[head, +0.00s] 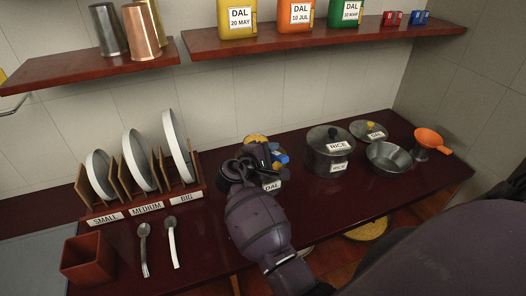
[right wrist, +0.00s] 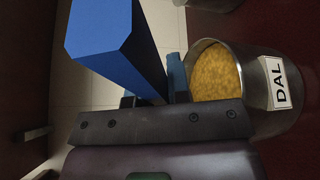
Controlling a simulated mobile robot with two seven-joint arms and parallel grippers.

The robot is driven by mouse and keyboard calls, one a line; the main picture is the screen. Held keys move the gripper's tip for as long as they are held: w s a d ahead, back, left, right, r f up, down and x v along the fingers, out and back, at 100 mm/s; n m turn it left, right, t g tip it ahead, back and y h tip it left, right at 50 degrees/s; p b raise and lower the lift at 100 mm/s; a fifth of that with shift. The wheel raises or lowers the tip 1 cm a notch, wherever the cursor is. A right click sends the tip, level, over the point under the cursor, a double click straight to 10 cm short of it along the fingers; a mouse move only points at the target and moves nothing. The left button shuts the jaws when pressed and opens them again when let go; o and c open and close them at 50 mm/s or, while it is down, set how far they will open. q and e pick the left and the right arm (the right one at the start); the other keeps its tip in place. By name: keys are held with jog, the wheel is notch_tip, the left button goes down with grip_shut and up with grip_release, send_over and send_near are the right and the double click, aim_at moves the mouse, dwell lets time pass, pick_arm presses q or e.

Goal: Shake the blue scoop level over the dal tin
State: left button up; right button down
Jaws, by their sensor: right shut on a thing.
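My right gripper (head: 264,156) is shut on the blue scoop (head: 281,157) at the dal tin. In the right wrist view the scoop's blue handle (right wrist: 120,40) rises between the fingers (right wrist: 152,98). The scoop's bowl is not clear to see, so I cannot tell its load or whether it is level. The dal tin (right wrist: 262,92) is a metal pot with a DAL label and yellow dal (right wrist: 215,74) inside, right beside the fingers. In the head view its label (head: 271,185) shows below the gripper, which hides much of the tin. My left gripper is not in view.
A plate rack (head: 163,203), two spoons (head: 157,246) and a red-brown box (head: 88,260) are left. Shelves (head: 330,38) hang above.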

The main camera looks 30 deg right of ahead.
jog(key=shift+s+d, duration=0.45)
jog(key=shift+d, duration=0.25)
jog(key=shift+s+d, duration=0.45)
jog(key=shift+d, duration=0.25)
dwell(1.9)
jog(key=shift+w+a, duration=0.1)
jog(key=shift+a, duration=0.05)
jog(key=shift+w+a, duration=0.35)
jog(key=shift+a, duration=0.25)
dwell(1.0)
jog(key=shift+s+d, duration=0.45)
jog(key=shift+d, duration=0.3)
dwell(3.2)
